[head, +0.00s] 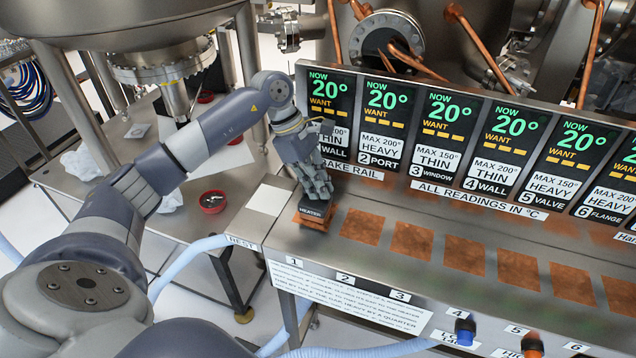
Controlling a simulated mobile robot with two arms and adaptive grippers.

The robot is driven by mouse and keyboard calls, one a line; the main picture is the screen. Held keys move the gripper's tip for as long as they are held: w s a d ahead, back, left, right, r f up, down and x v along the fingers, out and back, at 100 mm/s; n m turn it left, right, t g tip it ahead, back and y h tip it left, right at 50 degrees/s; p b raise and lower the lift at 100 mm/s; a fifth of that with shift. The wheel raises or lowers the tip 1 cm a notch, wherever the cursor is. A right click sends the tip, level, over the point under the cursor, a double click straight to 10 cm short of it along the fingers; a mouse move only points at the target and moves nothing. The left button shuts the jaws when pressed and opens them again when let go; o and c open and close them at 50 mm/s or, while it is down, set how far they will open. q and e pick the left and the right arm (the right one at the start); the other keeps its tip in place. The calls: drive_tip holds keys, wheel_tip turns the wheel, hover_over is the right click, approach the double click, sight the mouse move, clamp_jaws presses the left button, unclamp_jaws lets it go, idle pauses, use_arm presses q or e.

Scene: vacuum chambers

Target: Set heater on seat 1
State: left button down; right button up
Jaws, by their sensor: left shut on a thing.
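The heater (313,211) is a small dark block marked HEATER with a copper-coloured base. It is at the left end of the row of copper seats on the steel bench, in line with the front label 1 (292,262). Seat 1 is largely hidden under it, and I cannot tell whether the base touches it. My left gripper (316,188) points down and is shut on the heater from above. My right gripper is not in view.
Several bare copper seats, such as seat 2 (361,226), run to the right. A pale rest pad (270,200) lies bare on the left. Temperature panels (325,115) stand close behind the heater. Blue and orange knobs (465,330) project at the front. A red-rimmed dish (212,201) sits on the left table.

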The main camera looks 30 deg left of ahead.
use_arm(q)
drive_tip(key=shift+f, duration=0.15)
drive_tip(key=c, duration=1.7)
unclamp_jaws()
drive_tip(key=shift+r, duration=0.25)
drive_tip(key=shift+a+r, duration=0.15)
drive_tip(key=shift+r, duration=0.15)
drive_tip(key=b+v, duration=0.3)
drive_tip(key=v, duration=0.8)
drive_tip(key=shift+s+r, duration=0.1)
